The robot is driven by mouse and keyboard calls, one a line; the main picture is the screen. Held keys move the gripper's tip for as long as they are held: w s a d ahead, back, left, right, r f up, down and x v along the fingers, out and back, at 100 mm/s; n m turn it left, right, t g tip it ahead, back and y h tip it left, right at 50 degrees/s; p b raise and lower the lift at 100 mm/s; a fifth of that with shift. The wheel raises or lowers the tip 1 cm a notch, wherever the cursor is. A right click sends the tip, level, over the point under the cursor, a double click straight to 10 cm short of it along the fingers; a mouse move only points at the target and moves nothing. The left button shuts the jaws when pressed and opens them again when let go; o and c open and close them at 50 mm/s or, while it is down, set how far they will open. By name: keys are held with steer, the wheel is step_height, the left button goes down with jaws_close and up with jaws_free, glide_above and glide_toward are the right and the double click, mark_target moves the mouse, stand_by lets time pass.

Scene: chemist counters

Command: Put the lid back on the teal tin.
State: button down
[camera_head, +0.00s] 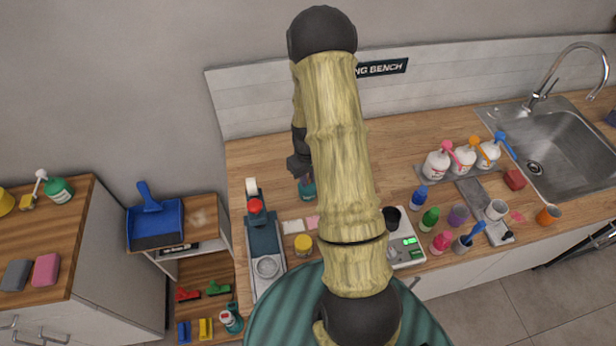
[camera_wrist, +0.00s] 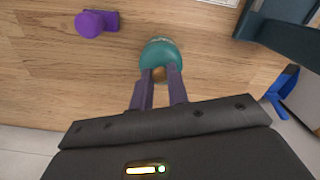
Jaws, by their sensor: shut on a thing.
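The teal tin (camera_head: 307,190) stands on the wooden bench just left of my arm in the head view, right under my gripper (camera_head: 299,166). In the wrist view the rounded teal shape (camera_wrist: 160,52) is straight ahead of my fingertips, with pale marks at its far edge. My gripper (camera_wrist: 159,82) is shut on a small brown knob of the lid (camera_wrist: 159,73). The lid is at the tin; I cannot tell whether it is seated or slightly above. The fingers and arm hide part of both.
A grey device with a red knob (camera_head: 256,206) stands left of the tin. A yellow-lidded jar (camera_head: 303,246) and pale squares (camera_head: 293,226) are nearer the front. A purple object (camera_wrist: 92,23) lies apart on the bench. Bottles and a scale (camera_head: 408,252) are to the right.

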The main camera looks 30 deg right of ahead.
stand_by(0.7)
steer(key=c, duration=0.8)
jaws_free()
steer(key=shift+r+p, duration=2.4)
steer(key=shift+r, duration=1.15)
jaws_close()
steer(key=shift+f+b, duration=2.15)
steer(key=shift+f, duration=0.8)
